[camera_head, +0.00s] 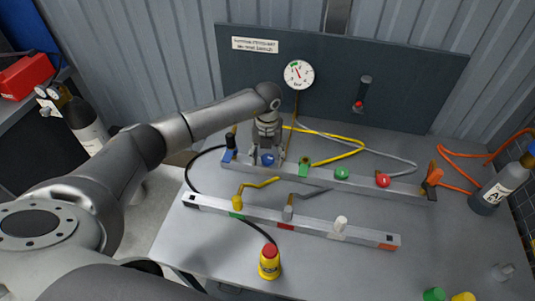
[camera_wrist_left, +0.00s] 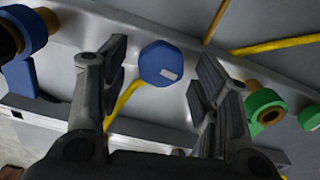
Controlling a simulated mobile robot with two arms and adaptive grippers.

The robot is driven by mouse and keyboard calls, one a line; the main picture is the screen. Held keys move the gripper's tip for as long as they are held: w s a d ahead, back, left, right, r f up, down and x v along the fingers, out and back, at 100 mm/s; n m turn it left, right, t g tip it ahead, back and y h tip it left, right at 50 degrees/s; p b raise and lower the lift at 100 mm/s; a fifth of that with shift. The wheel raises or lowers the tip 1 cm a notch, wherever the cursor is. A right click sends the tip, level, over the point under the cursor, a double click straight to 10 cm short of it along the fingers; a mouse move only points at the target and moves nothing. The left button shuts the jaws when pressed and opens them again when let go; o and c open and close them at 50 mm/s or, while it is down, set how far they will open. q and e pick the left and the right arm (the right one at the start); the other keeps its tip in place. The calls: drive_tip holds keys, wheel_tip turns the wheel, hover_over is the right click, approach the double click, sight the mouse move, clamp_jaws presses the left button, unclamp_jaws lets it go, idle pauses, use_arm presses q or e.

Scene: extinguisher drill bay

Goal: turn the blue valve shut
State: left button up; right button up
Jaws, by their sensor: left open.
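The blue valve (camera_head: 267,159) is a small blue knob on the rear grey rail, toward its left end. In the left wrist view the blue valve (camera_wrist_left: 161,64) shows as a round knob with a pale mark on its face. My left gripper (camera_head: 267,155) is over the blue valve from above. In the left wrist view the fingers of my left gripper (camera_wrist_left: 158,72) stand apart, one on each side of the knob, with visible gaps. Nothing is held. My right gripper is not in view.
The rear rail also carries a green knob (camera_head: 341,173) and a red knob (camera_head: 382,180). A front rail (camera_head: 300,222) holds a yellow, a grey and a white fitting. A yellow-and-red button (camera_head: 269,262) stands in front. A gauge (camera_head: 299,74) is on the back panel.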

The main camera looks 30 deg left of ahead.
use_arm(q)
drive_tip(key=shift+c, duration=0.3)
drive_tip(key=c, duration=1)
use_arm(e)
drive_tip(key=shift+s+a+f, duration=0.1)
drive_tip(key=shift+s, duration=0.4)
